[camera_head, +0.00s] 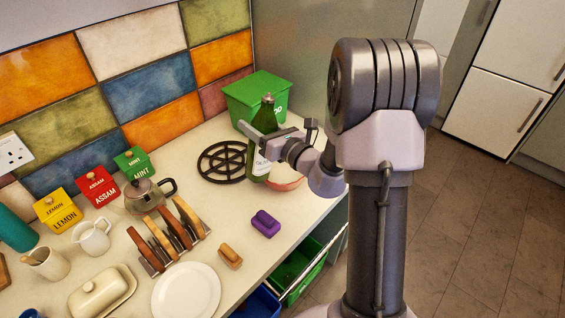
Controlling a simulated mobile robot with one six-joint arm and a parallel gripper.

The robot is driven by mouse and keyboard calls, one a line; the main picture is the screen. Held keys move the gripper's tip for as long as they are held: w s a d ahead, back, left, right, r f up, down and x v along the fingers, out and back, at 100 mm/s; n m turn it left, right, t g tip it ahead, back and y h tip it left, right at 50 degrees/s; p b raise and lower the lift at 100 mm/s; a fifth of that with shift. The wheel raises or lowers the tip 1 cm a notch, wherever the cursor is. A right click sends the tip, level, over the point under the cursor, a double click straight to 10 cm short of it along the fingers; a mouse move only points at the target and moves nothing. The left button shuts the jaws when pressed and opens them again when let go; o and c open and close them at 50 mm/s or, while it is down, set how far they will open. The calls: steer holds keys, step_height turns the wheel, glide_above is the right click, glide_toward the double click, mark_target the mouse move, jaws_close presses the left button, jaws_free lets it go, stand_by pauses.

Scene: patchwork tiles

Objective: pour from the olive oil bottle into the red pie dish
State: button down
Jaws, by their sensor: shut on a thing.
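The olive oil bottle (264,122), dark green with a pale label and a grey cap, stands nearly upright in the grip at the back right of the counter. My gripper (262,137) is shut on it around the body. I cannot tell whether its base touches the counter.
A black trivet (221,161) lies left of the bottle, and a green bin (245,97) stands behind. A purple object (265,224) and a brown one (229,256) lie in front. A toast rack (167,238) and plate (186,293) are further left.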

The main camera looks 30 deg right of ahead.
mark_target(253, 158)
steer(key=shift+f+m, duration=0.45)
steer(key=shift+m, duration=0.05)
step_height(253, 158, down, 4)
steer(key=shift+d+f+m+b, duration=0.1)
steer(key=shift+m+b, duration=0.75)
steer(key=shift+m, duration=0.15)
steer(key=shift+d+f+m+b, duration=0.15)
steer(key=shift+f+m+b, duration=0.2)
steer(key=shift+f+m, duration=0.75)
steer(key=shift+s+a+f+m, duration=0.1)
steer(key=shift+a+f+m, duration=0.25)
steer(key=shift+f+m, duration=0.35)
steer(key=shift+s+a+f+m, duration=0.1)
steer(key=shift+a+f+m, duration=0.25)
steer(key=shift+f+m, duration=0.35)
steer(key=shift+s+a+f+m+p, duration=0.1)
steer(key=shift+a+m+p, duration=0.2)
steer(key=shift+m, duration=0.65)
steer(key=shift+s+a+f+m+p, duration=0.1)
steer(key=shift+a+m, duration=0.25)
steer(key=shift+m, duration=0.6)
stand_by(0.7)
